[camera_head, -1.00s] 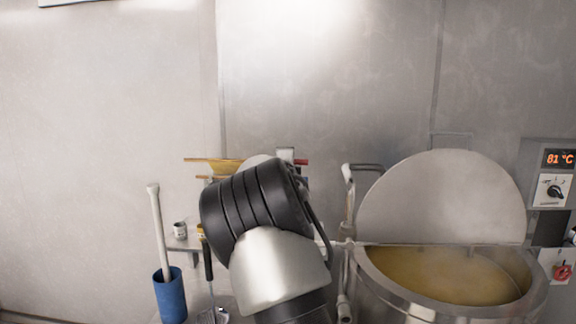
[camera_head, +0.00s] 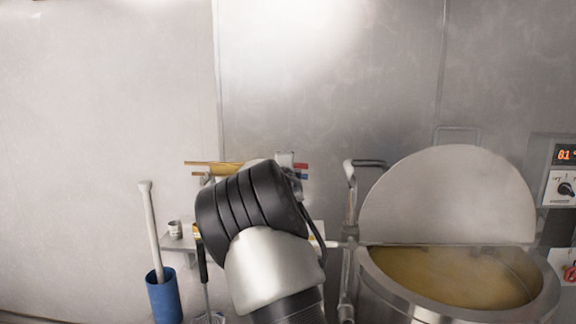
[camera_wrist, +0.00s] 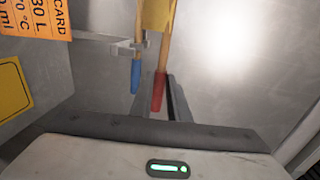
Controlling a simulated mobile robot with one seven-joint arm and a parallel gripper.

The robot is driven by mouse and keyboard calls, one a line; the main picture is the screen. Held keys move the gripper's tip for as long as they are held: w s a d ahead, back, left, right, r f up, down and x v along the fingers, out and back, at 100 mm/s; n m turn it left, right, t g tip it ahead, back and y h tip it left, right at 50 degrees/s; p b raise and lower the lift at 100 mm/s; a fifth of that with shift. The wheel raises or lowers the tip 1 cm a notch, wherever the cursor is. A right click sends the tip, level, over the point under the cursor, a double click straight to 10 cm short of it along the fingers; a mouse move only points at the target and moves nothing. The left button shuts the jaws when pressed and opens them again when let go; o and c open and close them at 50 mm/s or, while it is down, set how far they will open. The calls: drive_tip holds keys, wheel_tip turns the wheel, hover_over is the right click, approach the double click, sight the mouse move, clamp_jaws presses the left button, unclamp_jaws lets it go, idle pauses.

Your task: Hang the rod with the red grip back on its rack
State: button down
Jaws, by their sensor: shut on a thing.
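The rod with the red grip (camera_wrist: 159,92) shows in the wrist view, its wooden shaft running up behind a yellow piece. My gripper (camera_wrist: 168,88) is shut on it; a dark finger shows along the right side of the red grip. A rod with a blue grip (camera_wrist: 136,76) is just to its left, beside a metal bracket of the rack (camera_wrist: 125,46). Whether the red-grip rod touches the rack, I cannot tell.
A lidded kettle (camera_head: 450,280) with yellowish liquid stands right of my arm. A blue holder (camera_head: 164,297) with a white rod and a small cup (camera_head: 175,229) on a shelf are at left. Orange and yellow labels (camera_wrist: 38,15) are at left in the wrist view.

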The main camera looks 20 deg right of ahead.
wheel_tip(320, 180, down, 5)
drive_tip(key=b, duration=0.4)
drive_tip(key=shift+r, duration=0.1)
drive_tip(key=c, duration=1.6)
unclamp_jaws()
drive_tip(key=v, duration=1.7)
drive_tip(key=shift+s, duration=0.25)
